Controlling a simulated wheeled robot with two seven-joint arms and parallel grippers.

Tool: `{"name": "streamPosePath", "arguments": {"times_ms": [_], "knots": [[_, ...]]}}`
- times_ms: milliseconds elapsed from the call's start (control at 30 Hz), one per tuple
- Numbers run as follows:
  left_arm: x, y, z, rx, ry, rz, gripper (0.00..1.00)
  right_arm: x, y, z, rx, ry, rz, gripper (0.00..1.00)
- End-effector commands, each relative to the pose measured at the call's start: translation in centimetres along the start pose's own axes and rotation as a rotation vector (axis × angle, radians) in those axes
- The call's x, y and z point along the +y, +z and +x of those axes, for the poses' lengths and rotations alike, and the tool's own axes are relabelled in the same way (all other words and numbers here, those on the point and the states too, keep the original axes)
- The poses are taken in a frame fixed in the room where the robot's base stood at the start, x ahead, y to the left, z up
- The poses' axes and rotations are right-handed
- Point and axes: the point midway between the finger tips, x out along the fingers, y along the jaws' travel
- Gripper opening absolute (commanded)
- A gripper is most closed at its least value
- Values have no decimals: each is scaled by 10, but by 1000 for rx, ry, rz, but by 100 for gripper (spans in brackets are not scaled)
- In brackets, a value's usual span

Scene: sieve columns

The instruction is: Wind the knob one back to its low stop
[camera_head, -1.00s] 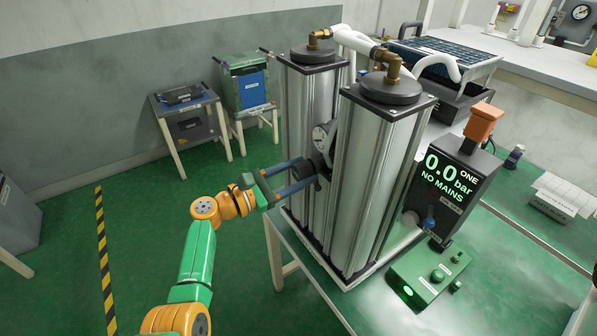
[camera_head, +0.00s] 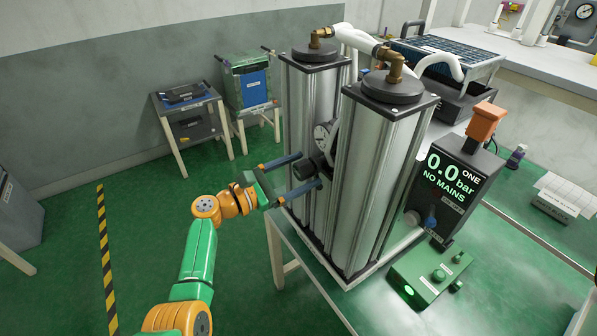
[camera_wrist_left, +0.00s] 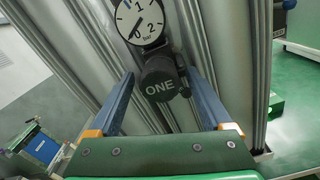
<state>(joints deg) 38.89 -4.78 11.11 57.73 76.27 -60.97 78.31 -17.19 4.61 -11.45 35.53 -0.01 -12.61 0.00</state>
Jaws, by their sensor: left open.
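The knob one (camera_head: 304,169) is a dark round knob below a white gauge (camera_head: 321,136), between two tall silver columns. My left gripper (camera_head: 309,170) is open, with one blue finger on each side of the knob. In the wrist view the fingers (camera_wrist_left: 160,78) stand apart from the knob, with gaps on both sides. The display (camera_head: 449,178) reads 0.0 bar, ONE, NO MAINS. My right gripper is out of view.
The columns (camera_head: 375,165) stand on a green-topped table (camera_head: 480,285). A green box with a lit green button (camera_head: 409,290) lies at the front right. Stands with equipment (camera_head: 190,120) are behind left. The floor left of the table is free around my arm.

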Motion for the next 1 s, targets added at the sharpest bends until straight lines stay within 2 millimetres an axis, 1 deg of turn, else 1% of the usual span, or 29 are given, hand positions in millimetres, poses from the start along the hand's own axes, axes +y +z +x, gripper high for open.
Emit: {"name": "streamPosePath", "arguments": {"times_ms": [67,167,200,300,400,500,867,933,967,1000], "knots": [[0,-2,-7,0,2,2,83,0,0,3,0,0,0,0],[-1,-4,-24,3,2,4,83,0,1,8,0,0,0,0],[0,-4,-34,3,3,4,83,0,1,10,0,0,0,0],[0,-4,-54,4,3,3,83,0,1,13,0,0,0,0],[0,-2,-66,2,1,2,83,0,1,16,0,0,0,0],[0,-1,-70,1,0,-1,83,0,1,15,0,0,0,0],[0,-1,-70,3,0,0,83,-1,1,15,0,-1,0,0],[-4,-16,-69,38,3,13,83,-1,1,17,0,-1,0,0],[-8,-30,-69,71,4,24,83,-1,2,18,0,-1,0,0],[-16,-57,-70,137,5,51,83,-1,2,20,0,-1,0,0]]}}
